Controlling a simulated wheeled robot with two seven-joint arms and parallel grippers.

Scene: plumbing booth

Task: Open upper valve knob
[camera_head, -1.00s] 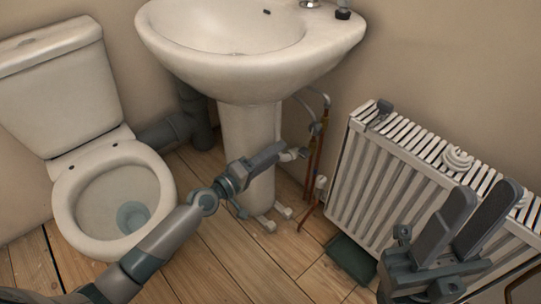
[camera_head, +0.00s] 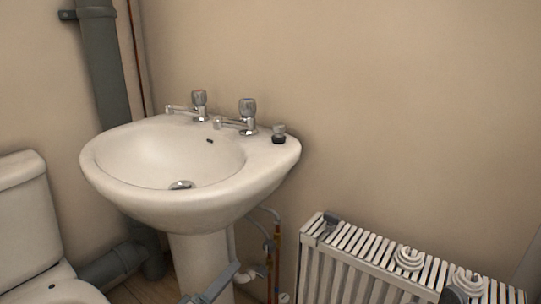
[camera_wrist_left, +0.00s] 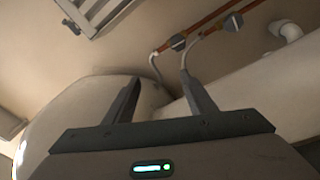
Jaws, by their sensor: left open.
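In the left wrist view, two copper pipes each carry a small grey valve, one nearer the middle (camera_wrist_left: 178,42) and one farther right (camera_wrist_left: 233,22). I cannot tell which is the upper one. My left gripper (camera_wrist_left: 160,76) is open and empty, with its fingertips apart from both valves. Part of my left gripper (camera_head: 213,288) shows at the bottom edge, in front of the pedestal. A dark piece, likely the tip of my right gripper (camera_head: 455,294), shows at the bottom right.
The sink (camera_head: 170,195) overhangs the pipes, and its pedestal (camera_head: 200,262) stands beside them. A white radiator (camera_head: 345,275) stands to the right. The toilet (camera_head: 25,215) is at the left. The wall above the radiator is bare.

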